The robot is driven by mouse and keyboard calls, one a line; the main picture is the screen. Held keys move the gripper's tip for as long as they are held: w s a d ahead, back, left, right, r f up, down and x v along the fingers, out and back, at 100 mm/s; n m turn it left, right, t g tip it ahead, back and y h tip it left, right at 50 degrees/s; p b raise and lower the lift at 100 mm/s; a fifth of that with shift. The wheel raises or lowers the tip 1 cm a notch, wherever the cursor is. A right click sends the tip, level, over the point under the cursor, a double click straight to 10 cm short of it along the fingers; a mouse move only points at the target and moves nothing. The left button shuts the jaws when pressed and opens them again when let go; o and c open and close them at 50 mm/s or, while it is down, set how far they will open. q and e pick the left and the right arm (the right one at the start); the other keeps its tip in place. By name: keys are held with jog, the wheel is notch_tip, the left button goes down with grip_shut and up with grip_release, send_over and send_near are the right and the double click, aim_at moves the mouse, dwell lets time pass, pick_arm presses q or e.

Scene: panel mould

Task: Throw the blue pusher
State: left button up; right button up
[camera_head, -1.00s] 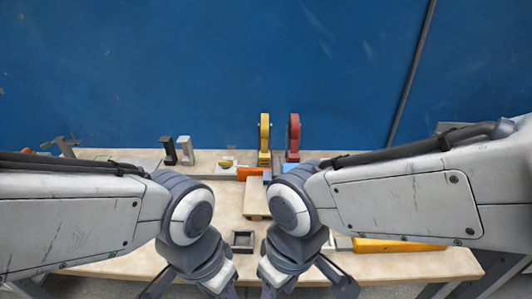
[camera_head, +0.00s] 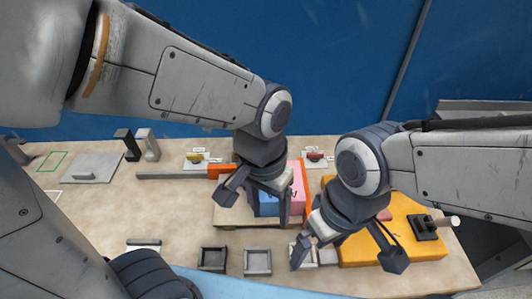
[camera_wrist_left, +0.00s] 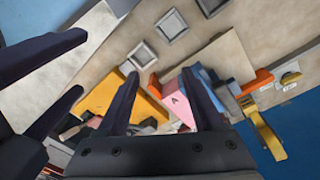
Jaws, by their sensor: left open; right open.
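A blue piece (camera_head: 267,208), likely the blue pusher, sits beside a pink block (camera_head: 298,185) on a wooden board (camera_head: 228,216). My left gripper (camera_head: 256,203) is open, in front of and above the blue piece in the head view and partly hiding it. In the left wrist view the blue piece (camera_wrist_left: 208,80) shows behind one finger, beside the pink block marked A (camera_wrist_left: 175,100). I cannot tell whether the finger touches it. My right gripper (camera_head: 348,254) is open and empty above the yellow panel's left end.
Orange bars (camera_head: 222,170) border the blocks. A yellow panel (camera_head: 400,240) carrying a black clamp (camera_head: 424,227) lies at the right. Square trays (camera_head: 257,262) stand in front. A grey plate (camera_head: 92,167) and black and grey brackets (camera_head: 128,145) stand at the left.

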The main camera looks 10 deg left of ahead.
pick_arm(q)
jog(key=w+a+r+n+p, duration=0.15)
jog(key=w+a+n, duration=0.25)
jog(key=w, duration=0.4)
jog(key=w+a+n+p, duration=0.2)
jog(key=w+a+n, duration=0.15)
jog(key=w, duration=0.55)
jog(key=shift+m+y, duration=0.25)
jog(key=shift+y, duration=0.15)
jog(key=f, duration=0.9)
jog(key=shift+s+a+p, duration=0.15)
jog(key=shift+a+p, duration=0.2)
jog(key=shift+f, duration=0.75)
pick_arm(e)
jog(key=shift+r, duration=2.65)
pick_arm(q)
grip_shut()
pick_arm(e)
jog(key=shift+w, duration=0.1)
pick_arm(q)
jog(key=shift+r, duration=0.1)
